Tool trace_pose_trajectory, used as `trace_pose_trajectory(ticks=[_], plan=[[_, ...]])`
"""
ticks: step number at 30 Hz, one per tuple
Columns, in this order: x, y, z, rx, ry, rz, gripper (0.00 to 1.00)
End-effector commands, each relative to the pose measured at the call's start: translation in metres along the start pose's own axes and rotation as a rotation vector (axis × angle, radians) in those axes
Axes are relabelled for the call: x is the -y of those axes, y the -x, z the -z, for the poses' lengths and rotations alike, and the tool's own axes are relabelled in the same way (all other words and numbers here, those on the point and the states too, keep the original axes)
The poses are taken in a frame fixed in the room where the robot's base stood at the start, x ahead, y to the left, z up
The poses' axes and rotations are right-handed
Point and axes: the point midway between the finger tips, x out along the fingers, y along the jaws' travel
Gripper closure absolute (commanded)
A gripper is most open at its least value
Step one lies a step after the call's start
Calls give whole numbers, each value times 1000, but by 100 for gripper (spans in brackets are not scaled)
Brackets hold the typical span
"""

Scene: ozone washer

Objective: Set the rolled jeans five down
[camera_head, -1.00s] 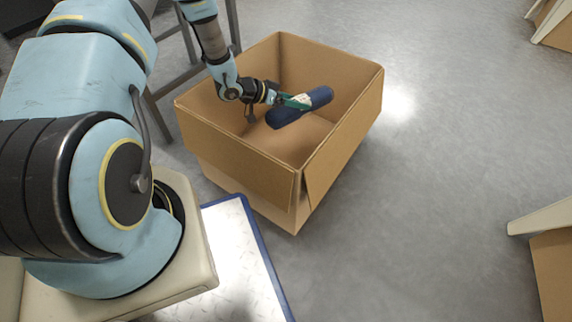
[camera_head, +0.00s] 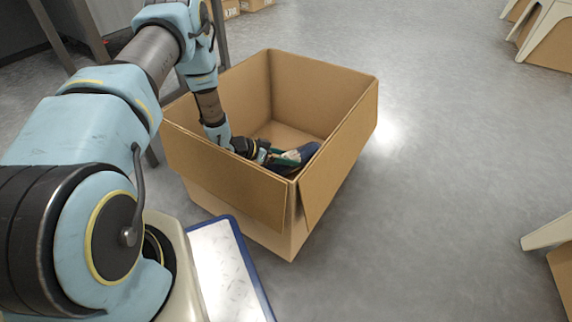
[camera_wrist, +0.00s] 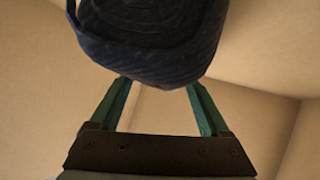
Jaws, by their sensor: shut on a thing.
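The rolled jeans, a dark blue roll (camera_head: 296,156), are inside the open cardboard box (camera_head: 228,178), low and near its front wall in the head view. My gripper (camera_head: 276,158) reaches down into the box and is shut on the jeans. In the wrist view the jeans (camera_wrist: 150,40) fill the top middle, with the green fingers (camera_wrist: 158,95) running up to them on both sides. The front wall hides the lower part of the jeans in the head view. I cannot tell whether they touch the box floor.
The box stands on a grey floor (camera_head: 430,180) with clear room to its right. A blue-edged metal plate (camera_head: 225,270) lies in front of it. Grey metal legs (camera_head: 222,25) stand behind it. Other cardboard boxes (camera_head: 545,50) with pale frames are at the right.

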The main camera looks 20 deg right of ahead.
Motion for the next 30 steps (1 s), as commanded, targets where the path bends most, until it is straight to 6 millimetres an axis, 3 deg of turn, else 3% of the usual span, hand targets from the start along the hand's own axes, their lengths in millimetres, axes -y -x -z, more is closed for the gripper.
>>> trace_pose_trajectory(ticks=[2,13,14,19,30], plan=[[4,-7,-11,-2,-1,0,100],[4,-8,-12,-2,-1,0,100],[4,-8,-12,0,-1,0,17],[4,-8,-12,0,-1,0,0],[3,-1,-9,0,0,1,0]])
